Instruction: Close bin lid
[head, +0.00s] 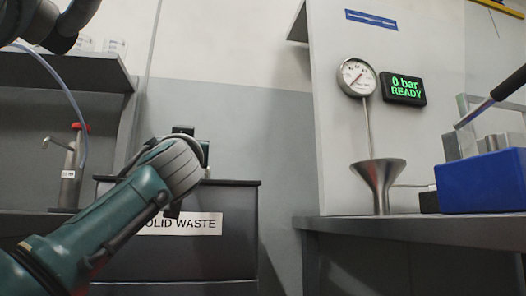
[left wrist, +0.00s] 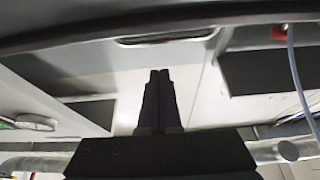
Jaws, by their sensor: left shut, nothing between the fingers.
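The dark grey bin (head: 236,245) with a white SOLID WASTE label (head: 205,224) stands low at centre left in the head view. Its dark top edge (head: 235,182) shows right of my arm. My teal left arm reaches across the bin front and hides part of the label and top. Whether the lid is open or shut cannot be told. My left gripper's fingers are mostly hidden there; in the left wrist view the left gripper (left wrist: 160,72) is shut and empty. A dark curved edge crosses the top of that view; I cannot tell whether it is the lid.
A bottle with a red top (head: 72,165) and a tube stands left. On the right bench (head: 430,228) are a metal funnel (head: 379,184) and a blue box (head: 483,183). A gauge (head: 357,76) and a display (head: 403,89) hang above. Wall and a gap separate bin and bench.

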